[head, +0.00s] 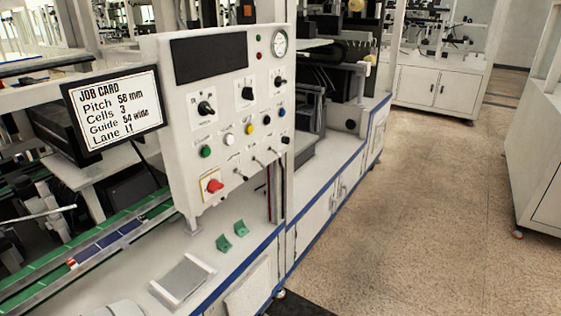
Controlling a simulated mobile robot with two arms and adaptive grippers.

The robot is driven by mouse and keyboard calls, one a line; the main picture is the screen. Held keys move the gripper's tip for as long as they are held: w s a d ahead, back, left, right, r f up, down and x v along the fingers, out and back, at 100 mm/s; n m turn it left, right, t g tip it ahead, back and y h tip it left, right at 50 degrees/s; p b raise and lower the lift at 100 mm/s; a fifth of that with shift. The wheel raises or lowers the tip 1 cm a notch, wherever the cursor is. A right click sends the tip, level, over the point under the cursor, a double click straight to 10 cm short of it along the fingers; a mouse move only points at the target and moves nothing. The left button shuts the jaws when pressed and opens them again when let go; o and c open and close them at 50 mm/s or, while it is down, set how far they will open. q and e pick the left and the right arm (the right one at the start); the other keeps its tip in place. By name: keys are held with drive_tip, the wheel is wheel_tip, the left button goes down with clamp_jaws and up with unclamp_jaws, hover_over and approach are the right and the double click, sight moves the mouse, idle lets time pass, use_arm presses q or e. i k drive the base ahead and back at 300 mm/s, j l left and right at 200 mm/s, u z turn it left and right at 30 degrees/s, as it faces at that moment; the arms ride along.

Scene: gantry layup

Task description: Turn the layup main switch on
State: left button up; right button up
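The white control panel (215,110) stands upright left of centre. A red rotary switch (214,186) on a yellow-orange plate sits at its lower left; I take this to be the main switch. Its exact handle angle is too small to tell. Above it are several black rotary knobs, among them one at the upper left (205,108), and a row of coloured buttons, including a green one (206,151). Several small toggle levers (256,166) sit right of the red switch.
A job card screen (112,110) stands left of the panel. The bench's blue edge (262,246) runs to the back right. Open floor (420,210) lies right.

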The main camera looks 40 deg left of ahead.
sight(213, 186)
drive_tip(key=i+u, duration=0.25)
drive_tip(key=i, duration=0.2)
drive_tip(key=i+l+u, duration=0.2)
drive_tip(key=i, duration=0.25)
drive_tip(key=i+l+u, duration=0.25)
drive_tip(key=i, duration=0.15)
